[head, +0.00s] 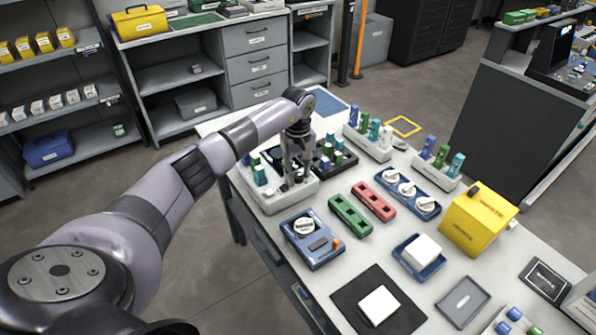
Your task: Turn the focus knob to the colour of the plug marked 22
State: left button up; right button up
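My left gripper (297,160) points down over the grey tray (288,199) at the table's left side. Its fingertips are among small parts there, and I cannot tell whether it holds one. Green and teal plugs (260,174) stand in this tray beside the gripper. A blue panel (432,207) carries three white knobs (407,189). A separate blue box (322,255) has one white knob (304,226) and an orange part. Which knob is the focus knob is not readable. More blue, green and teal plugs stand in two white racks (368,143) (436,175). The number 22 is not legible. My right gripper is out of view.
Green (350,215) and red (373,201) slotted blocks lie mid-table. A yellow box (478,220) stands at the right. A white block sits in a blue tray (431,272), another on a black mat (350,297). A black rack (347,159) is close to the gripper's right.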

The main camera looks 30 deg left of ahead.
pick_arm(q)
grip_shut()
dwell(0.4)
jog(key=n+b, duration=0.1)
jog(key=n, duration=0.2)
jog(key=shift+f, duration=0.1)
jog(key=n, duration=0.3)
jog(key=shift+n+b, duration=0.3)
jog(key=shift+b, duration=0.1)
jog(key=n, duration=0.5)
jog(key=shift+n, duration=0.3)
jog(key=n, duration=0.5)
jog(key=shift+n, duration=0.4)
